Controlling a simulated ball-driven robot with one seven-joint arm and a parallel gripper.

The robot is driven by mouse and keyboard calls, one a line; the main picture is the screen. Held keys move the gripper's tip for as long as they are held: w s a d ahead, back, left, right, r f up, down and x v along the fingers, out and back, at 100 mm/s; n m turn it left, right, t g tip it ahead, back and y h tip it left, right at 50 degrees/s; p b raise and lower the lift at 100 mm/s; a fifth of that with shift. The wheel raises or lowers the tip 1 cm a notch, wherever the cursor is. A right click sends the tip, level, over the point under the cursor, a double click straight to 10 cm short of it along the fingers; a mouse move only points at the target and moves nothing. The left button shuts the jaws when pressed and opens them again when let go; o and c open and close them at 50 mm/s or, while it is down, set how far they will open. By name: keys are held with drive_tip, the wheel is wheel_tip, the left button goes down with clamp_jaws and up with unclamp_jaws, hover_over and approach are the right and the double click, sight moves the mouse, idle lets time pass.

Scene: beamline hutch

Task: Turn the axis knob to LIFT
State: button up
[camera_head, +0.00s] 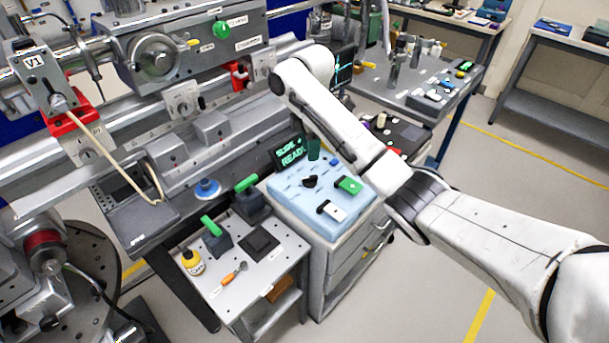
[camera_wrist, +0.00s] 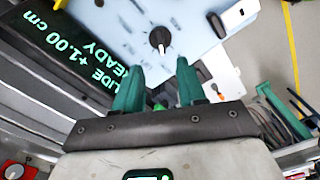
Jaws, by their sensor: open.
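The black knob (camera_wrist: 160,38) with a white pointer mark sits on the light blue control panel (camera_wrist: 115,28), just beyond my fingertips in the wrist view. It also shows on the panel in the head view (camera_head: 310,181). My gripper (camera_wrist: 158,68) has two green fingers set apart, with nothing between them. The knob appears ahead of the gap, apart from the fingers. In the head view my arm hides most of the gripper. The green display (camera_wrist: 75,55) reads "LIDE +1.00 cm" and "EADY", its left end cut off. Labels around the knob are too small to read.
The panel also carries a green switch (camera_head: 349,185) and a white-and-black switch (camera_head: 331,211). Beamline equipment (camera_head: 165,60) fills the back left.

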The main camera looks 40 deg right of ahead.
sight(310, 176)
wheel_tip(310, 176, down, 10)
drive_tip(key=shift+r, duration=0.1)
idle(0.4)
clamp_jaws()
